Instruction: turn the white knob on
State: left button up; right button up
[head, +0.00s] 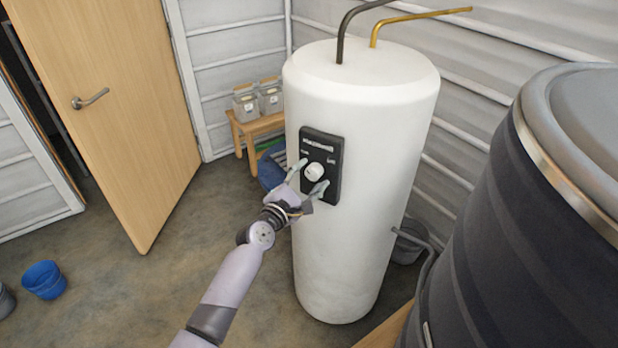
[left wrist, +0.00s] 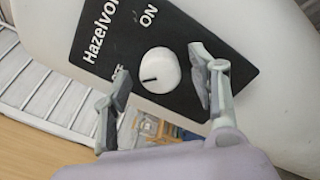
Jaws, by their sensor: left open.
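The white knob (head: 314,171) is on a black control panel (head: 333,147) on the front of a white cylindrical tank (head: 365,240). In the left wrist view the knob (left wrist: 161,66) is round, with a dark mark at its left side, toward a partly hidden label ending in "FF". "ON" is printed above the knob. My left gripper (left wrist: 158,76) is open, one finger on each side of the knob, with gaps visible between fingers and knob. It also shows in front of the panel in the head view (head: 312,176). My right gripper is not in view.
A dark barrel (head: 520,210) stands close at the right. A wooden door (head: 110,100) is at the left, with a blue bucket (head: 44,280) on the floor. A small bench (head: 255,127) with grey containers is behind the tank. The floor left of the tank is mostly clear.

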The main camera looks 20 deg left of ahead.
pick_arm(q)
jog(key=shift+c, duration=0.6)
jog(key=c, duration=1)
